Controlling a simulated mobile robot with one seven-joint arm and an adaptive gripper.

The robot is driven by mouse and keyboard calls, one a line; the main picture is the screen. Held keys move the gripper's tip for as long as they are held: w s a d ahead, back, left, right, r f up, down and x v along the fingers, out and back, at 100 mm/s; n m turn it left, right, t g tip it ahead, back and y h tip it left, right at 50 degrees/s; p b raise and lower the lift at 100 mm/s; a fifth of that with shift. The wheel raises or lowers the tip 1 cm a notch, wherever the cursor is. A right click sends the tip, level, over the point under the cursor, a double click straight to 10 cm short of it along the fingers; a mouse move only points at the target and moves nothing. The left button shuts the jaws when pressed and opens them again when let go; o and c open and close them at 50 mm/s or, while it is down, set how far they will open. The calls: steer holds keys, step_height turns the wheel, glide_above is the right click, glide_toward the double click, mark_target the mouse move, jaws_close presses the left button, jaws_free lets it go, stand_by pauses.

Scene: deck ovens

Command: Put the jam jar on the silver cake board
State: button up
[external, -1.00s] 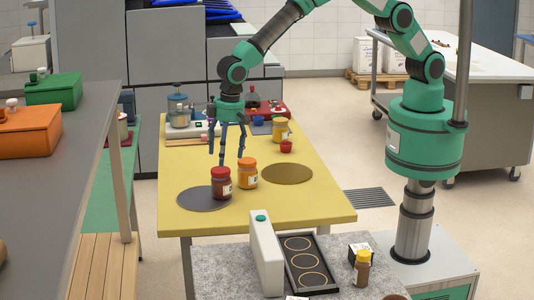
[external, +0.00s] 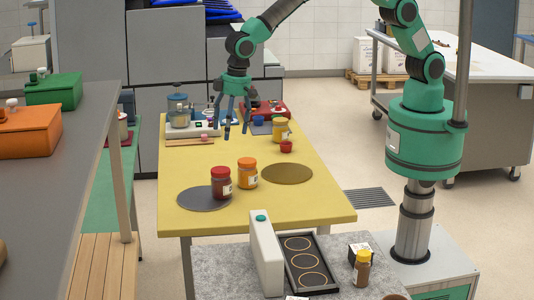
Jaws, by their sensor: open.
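The jam jar (external: 221,187), dark red with a red lid, stands upright at the right part of the round silver cake board (external: 198,201) on the yellow table. It hides part of the board's right edge. My gripper (external: 232,125) is open and empty, above the far half of the table, behind and apart from the jar. An orange jar (external: 247,177) with an orange lid stands close to the right of the jam jar, off the silver board.
A round gold board (external: 288,174) lies bare to the right. A yellow jar (external: 280,131) and a small red cup (external: 287,146) stand farther back. Scales (external: 190,128) and a red unit (external: 268,110) line the table's far end. The table's front is clear.

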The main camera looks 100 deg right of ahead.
steer(key=s+d+r+t, duration=0.1)
steer(key=s+d+r, duration=0.4)
steer(key=s+r, duration=0.3)
steer(key=s+d+r+n, duration=0.1)
steer(key=s+d+r, duration=0.5)
steer(key=r, duration=0.4)
steer(key=s+d+r+t, duration=0.1)
steer(key=s+d+r, duration=0.3)
steer(key=s+r, duration=0.4)
steer(key=s+d+r+t, duration=0.1)
steer(key=s+d, duration=0.2)
steer(key=s, duration=1.1)
steer(key=s+d+r+n+t, duration=0.1)
steer(key=s+d, duration=0.3)
steer(key=s, duration=1.1)
steer(key=shift+d+r+n, duration=0.15)
steer(key=shift+r+n, duration=0.15)
steer(key=shift+r, duration=0.05)
steer(key=shift+f, duration=0.1)
step_height(320, 180, down, 4)
steer(key=b, duration=0.4)
